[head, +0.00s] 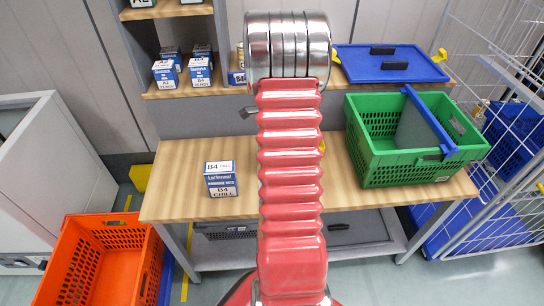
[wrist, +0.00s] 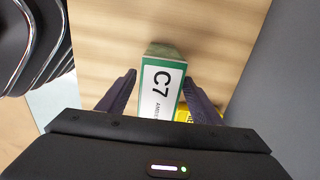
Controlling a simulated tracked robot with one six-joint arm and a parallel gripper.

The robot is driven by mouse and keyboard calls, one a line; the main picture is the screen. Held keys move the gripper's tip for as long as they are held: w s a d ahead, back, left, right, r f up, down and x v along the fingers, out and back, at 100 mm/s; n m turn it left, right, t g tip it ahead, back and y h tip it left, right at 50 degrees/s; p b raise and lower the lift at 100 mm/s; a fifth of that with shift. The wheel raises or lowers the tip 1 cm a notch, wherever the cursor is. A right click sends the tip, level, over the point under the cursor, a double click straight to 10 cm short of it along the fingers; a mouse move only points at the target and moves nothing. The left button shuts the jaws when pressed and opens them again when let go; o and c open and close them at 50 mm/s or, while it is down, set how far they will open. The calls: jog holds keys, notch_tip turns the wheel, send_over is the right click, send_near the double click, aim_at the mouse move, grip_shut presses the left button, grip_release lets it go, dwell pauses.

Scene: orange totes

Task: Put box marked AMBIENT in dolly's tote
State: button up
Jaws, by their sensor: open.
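A box with a green edge and a white label reading C7 (wrist: 160,88) stands on a wooden surface in the wrist view; smaller print beside it starts like AMBIENT and is partly cut off. My gripper (wrist: 158,76) is open, with one dark finger on each side of this box; I cannot tell whether they touch it. In the head view my red arm hides the gripper and this box. An orange tote (head: 107,225) stands low at the left; its inside looks empty, and whether a dolly is under it cannot be seen.
A box marked B4 CHILL (head: 221,180) stands on the wooden table (head: 185,165). A green crate (head: 408,160) with a blue edge is on its right. Several boxes (head: 165,75) and a blue lid (head: 388,65) are on the shelf behind. A wire cage (head: 490,190) stands at right.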

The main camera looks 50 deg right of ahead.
jog(key=shift+f, duration=0.1)
jog(key=shift+f, duration=2.5)
jog(key=shift+c, duration=0.6)
jog(key=c, duration=1.3)
jog(key=shift+r, duration=5.05)
jog(key=shift+c, duration=0.2)
